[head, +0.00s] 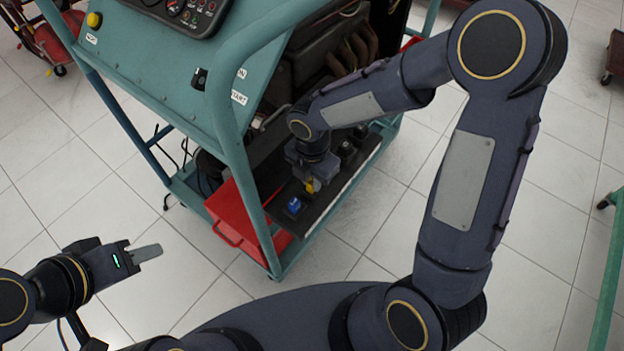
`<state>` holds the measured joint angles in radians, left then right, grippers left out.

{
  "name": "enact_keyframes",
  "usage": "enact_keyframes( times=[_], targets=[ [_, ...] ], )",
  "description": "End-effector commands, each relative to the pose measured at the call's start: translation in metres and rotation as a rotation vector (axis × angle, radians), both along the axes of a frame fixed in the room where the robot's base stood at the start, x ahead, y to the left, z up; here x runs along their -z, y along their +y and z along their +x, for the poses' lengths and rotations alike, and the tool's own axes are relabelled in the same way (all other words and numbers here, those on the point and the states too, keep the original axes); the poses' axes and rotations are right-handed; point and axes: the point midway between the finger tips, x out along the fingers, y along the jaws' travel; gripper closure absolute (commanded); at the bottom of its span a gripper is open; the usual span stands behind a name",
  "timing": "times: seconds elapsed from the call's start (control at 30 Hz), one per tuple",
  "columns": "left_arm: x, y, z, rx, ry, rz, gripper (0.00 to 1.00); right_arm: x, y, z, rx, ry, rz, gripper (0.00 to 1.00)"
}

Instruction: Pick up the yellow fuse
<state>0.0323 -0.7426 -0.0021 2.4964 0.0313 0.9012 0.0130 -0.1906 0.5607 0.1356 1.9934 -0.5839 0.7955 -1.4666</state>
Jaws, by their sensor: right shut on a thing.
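The yellow fuse (310,186) is small and sits at the tips of my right gripper (312,182), over the dark shelf (338,185) low on the engine trainer. The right gripper is shut on it. I cannot tell whether the fuse still touches the shelf. A blue fuse (294,205) stands on the shelf just in front and to the left. My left gripper (148,253) is out over the floor at the lower left, away from the trainer. Its fingers show edge-on, so its opening is unclear.
The teal trainer frame (222,130) rises around the shelf, with a post close on the left. A red box (235,217) sits left of the shelf. Dark round parts (346,150) stand further back on the shelf. Tiled floor is clear on the right and lower left.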

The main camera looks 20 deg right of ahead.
Motion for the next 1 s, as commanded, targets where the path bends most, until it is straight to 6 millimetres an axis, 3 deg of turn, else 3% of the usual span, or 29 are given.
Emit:
enact_keyframes(
  times=[0.2, 0.5, 0.7, 1.0],
  targets=[
    [-0.013, 0.000, 0.000, 0.000, 0.000, 0.000, 0.64, -0.032, 0.000, 0.001, 0.000, -0.006, 0.002, 1.00],
    [-0.036, 0.000, 0.000, 0.000, 0.000, 0.000, 0.64, -0.096, -0.015, -0.056, 0.000, -0.005, 0.000, 1.00],
    [-0.046, 0.000, 0.000, 0.000, 0.000, 0.000, 0.64, -0.114, -0.026, -0.102, 0.000, -0.004, -0.001, 1.00],
    [-0.053, 0.000, 0.000, 0.000, 0.000, 0.000, 0.64, -0.126, -0.034, -0.133, 0.000, -0.002, 0.000, 1.00]
  ],
)
